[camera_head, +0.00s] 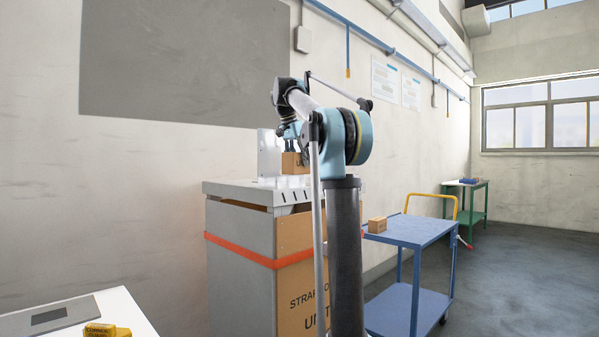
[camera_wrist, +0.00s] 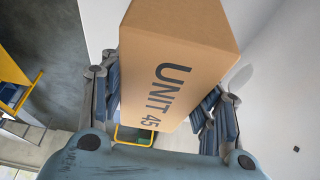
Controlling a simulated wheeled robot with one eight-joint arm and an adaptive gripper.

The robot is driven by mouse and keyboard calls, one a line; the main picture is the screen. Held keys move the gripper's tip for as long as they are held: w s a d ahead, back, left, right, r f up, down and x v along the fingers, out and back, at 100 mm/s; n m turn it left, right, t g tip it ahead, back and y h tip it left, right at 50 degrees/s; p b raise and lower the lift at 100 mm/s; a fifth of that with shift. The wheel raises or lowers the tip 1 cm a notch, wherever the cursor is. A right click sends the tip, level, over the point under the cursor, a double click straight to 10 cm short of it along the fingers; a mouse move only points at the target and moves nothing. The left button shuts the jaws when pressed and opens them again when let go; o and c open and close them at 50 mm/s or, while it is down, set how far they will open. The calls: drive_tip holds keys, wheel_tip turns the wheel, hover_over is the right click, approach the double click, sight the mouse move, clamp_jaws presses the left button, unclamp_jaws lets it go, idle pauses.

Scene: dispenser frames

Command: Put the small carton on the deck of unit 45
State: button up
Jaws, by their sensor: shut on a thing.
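My gripper (camera_head: 291,146) is shut on a small carton (camera_head: 295,163), over the top of a grey unit. In the wrist view the carton (camera_wrist: 185,35) sits between the two fingers and its side reads "UNIT 45". The unit's grey deck (camera_head: 232,188) has a white upright plate (camera_head: 268,158) beside the carton. The unit's brown front (camera_head: 296,290) reads "STRAP" and "UN", the rest hidden behind my arm. I cannot tell whether the carton touches the deck.
An orange strap (camera_head: 240,250) runs around the unit. A blue cart (camera_head: 425,232) with a yellow handle stands to the right, with another small carton (camera_head: 377,224) on it. A white table (camera_head: 95,310) with a yellow block (camera_head: 106,330) is at lower left. A green table (camera_head: 478,200) stands farther back.

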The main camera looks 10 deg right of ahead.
sight(300, 167)
drive_tip(key=shift+f, duration=1.75)
drive_tip(key=o, duration=1.4)
drive_tip(key=shift+c, duration=0.2)
drive_tip(key=v, duration=1.1)
drive_tip(key=shift+s+a+r, duration=0.1)
drive_tip(key=shift+a+r, duration=0.05)
drive_tip(key=shift+r, duration=0.3)
drive_tip(key=shift+s, duration=0.15)
